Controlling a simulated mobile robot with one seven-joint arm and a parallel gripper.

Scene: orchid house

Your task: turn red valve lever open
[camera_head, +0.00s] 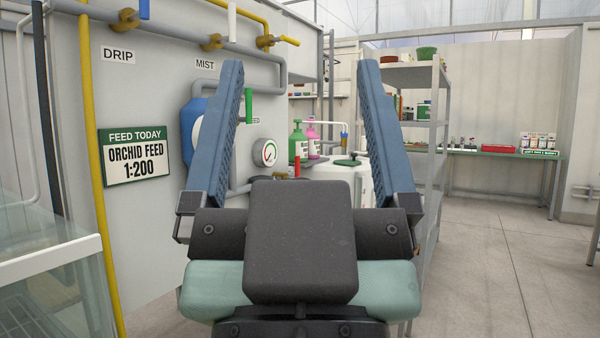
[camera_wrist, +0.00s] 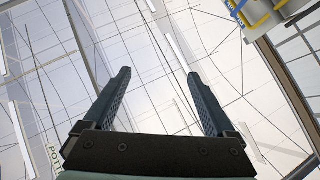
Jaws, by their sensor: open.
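The red valve lever (camera_head: 297,166) is small and stands upright on a brass valve in the head view. It shows in the gap between my fingers, beyond them, just right of the round gauge. My gripper (camera_head: 300,68) is open and empty, with its two blue fingers spread wide and pointing up. The gripper's dark body hides what lies below the valve. In the wrist view my open gripper (camera_wrist: 159,73) has only the glass roof between its fingers, and I cannot see the red lever there.
A wall panel (camera_head: 150,230) with pipes stands at left. Other levers are blue (camera_head: 232,22), yellow (camera_head: 290,41) and green (camera_head: 249,105). A pressure gauge (camera_head: 265,152) sits left of the red lever. A shelf rack (camera_head: 436,150) stands right. The floor (camera_head: 490,260) at right is clear.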

